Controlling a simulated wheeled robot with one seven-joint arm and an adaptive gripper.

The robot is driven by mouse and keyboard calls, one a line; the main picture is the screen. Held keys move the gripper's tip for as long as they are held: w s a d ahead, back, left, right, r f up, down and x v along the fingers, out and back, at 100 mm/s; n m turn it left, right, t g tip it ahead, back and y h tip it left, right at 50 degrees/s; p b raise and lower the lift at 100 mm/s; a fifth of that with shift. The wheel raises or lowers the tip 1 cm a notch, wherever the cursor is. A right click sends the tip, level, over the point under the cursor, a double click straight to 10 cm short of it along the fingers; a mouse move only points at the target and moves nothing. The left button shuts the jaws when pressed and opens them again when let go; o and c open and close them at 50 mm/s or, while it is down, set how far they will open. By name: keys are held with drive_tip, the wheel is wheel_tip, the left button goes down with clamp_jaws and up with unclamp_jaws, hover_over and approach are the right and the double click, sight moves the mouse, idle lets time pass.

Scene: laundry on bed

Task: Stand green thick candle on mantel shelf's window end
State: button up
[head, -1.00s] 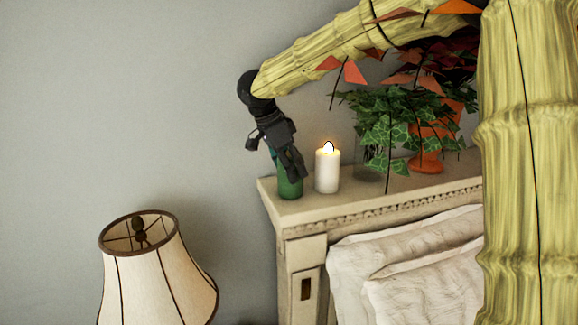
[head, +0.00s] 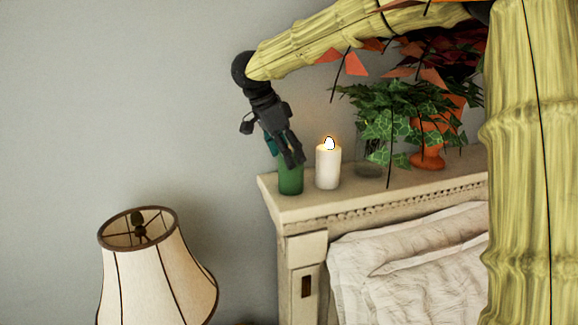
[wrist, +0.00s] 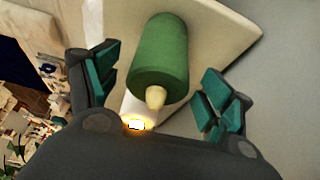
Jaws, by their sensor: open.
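The green thick candle (head: 290,181) stands upright on the left end of the mantel shelf (head: 310,208), just left of a lit white candle. My gripper (head: 285,158) is just above it, tilted, its fingers near the candle's top. In the wrist view the green candle (wrist: 160,52) stands between the spread, teal-padded fingers of my gripper (wrist: 162,95), with a gap on each side. My gripper is open and holds nothing. In the head view the fingers partly hide the candle's top.
The lit white candle (head: 328,167) stands close on the right. A glass (head: 368,158) and a leafy plant in an orange pot (head: 428,148) stand further right. A lampshade (head: 150,265) is at lower left, and white pillows (head: 410,270) lie below the shelf.

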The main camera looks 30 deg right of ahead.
drive_tip(key=b+v, duration=0.2)
drive_tip(key=v, duration=0.7)
drive_tip(key=shift+c, duration=0.5)
idle(1.4)
